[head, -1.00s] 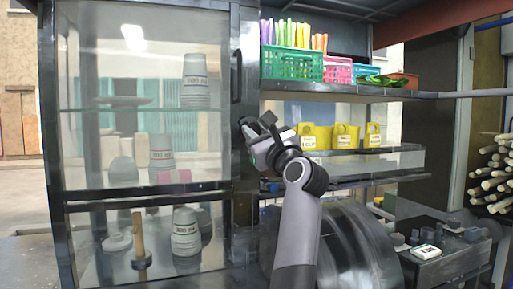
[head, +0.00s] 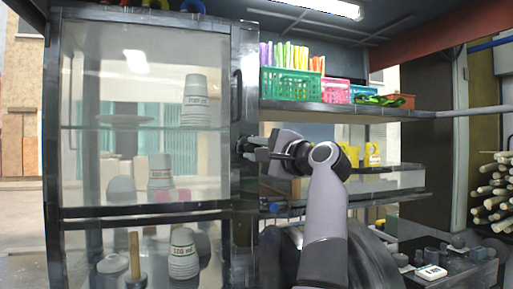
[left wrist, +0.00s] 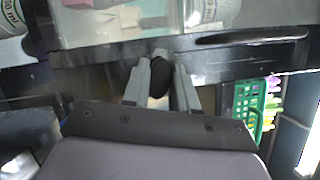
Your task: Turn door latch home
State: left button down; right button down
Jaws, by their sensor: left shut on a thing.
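The glass-fronted cabinet door (head: 145,214) is closed, as far as the head view shows. Its dark right-hand frame carries a tall handle (head: 236,95), which also shows in the left wrist view (left wrist: 250,37). My left gripper (head: 244,148) is at that frame below the handle, its arm coming from the right side of the door. In the left wrist view the fingers (left wrist: 160,82) are shut on the dark rounded latch knob (left wrist: 158,76), one on each side. The fingers and wrist hide most of the latch in the head view. My right gripper is out of view.
Stacked cups (head: 183,254) stand behind the glass. Right of the door, a shelf holds a green basket (head: 290,84) and a pink basket (head: 335,92), with yellow containers (head: 371,153) below. Pale canes (head: 492,190) are stacked at far right.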

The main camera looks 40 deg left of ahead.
pick_arm(q)
jog(key=n+h+p, duration=0.1)
jog(key=n, duration=0.2)
dwell(0.5)
jog(key=c, duration=0.9)
grip_release()
